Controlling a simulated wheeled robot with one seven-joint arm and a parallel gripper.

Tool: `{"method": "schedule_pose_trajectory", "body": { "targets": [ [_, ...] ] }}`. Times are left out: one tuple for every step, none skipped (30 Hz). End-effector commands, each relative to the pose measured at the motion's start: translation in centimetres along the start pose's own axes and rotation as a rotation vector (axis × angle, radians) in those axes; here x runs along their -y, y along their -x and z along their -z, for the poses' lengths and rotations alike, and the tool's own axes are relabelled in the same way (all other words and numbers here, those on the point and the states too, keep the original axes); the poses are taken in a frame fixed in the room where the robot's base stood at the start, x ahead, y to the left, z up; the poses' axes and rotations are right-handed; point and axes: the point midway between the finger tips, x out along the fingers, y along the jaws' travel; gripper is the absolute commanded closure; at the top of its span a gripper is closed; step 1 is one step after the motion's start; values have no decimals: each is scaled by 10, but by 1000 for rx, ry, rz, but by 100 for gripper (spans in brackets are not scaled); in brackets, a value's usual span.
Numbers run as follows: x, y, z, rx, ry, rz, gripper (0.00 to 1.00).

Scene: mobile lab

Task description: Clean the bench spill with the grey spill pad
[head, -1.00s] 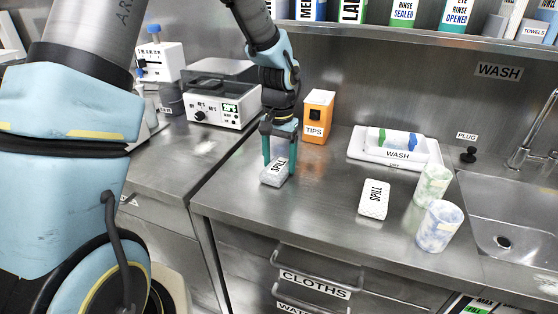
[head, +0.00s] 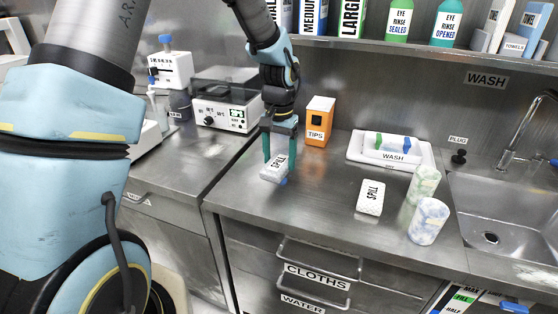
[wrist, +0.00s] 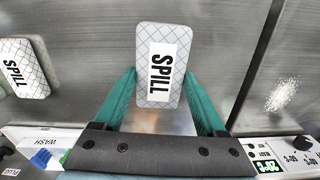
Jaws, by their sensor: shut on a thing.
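My gripper (head: 280,158) is shut on a grey quilted spill pad (head: 271,175) labelled SPILL, near the left end of the sink bench. In the wrist view the pad (wrist: 172,92) sits between the two teal fingers. It appears just above the steel; a small blue patch (head: 284,181) shows at its lower right edge, too small to identify. A paler second SPILL pad (head: 370,197) lies on the bench to the right; it also shows in the wrist view (wrist: 20,68). A white powdery spill (wrist: 283,92) lies across the bench gap, beyond the held pad's side.
An orange TIPS box (head: 319,122) stands behind my gripper. A white WASH tray (head: 354,150), two marbled cups (head: 428,221) and the sink (head: 505,215) are to the right. A device with a display (head: 220,115) stands on the left bench. A shelf hangs above.

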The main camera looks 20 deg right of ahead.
Motion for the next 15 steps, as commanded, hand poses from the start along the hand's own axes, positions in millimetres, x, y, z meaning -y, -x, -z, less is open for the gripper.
{"method": "schedule_pose_trajectory", "body": {
  "targets": [
    [0, 9, 1, -1, 0, 0, 78],
    [0, 12, 1, -1, 0, 0, 78],
    [0, 16, 2, -1, 0, 0, 78],
    [0, 18, 2, -1, 0, 0, 78],
    [0, 21, 2, -1, 0, 0, 78],
    [0, 24, 3, -1, 0, 0, 78],
    [0, 27, 3, -1, 1, 0, 78],
    [0, 30, 4, -1, 1, 0, 78],
    [1, 33, 4, -1, 1, 0, 78],
    [1, 35, 4, -1, 1, 0, 78],
    [1, 36, 5, -1, 1, 0, 78],
    [1, 38, 5, -1, 1, 0, 78],
    [1, 39, 5, -1, 1, 0, 78],
    [1, 39, 5, -1, 2, 0, 78],
    [1, 39, 5, -1, 2, 0, 78]
  ]
}}
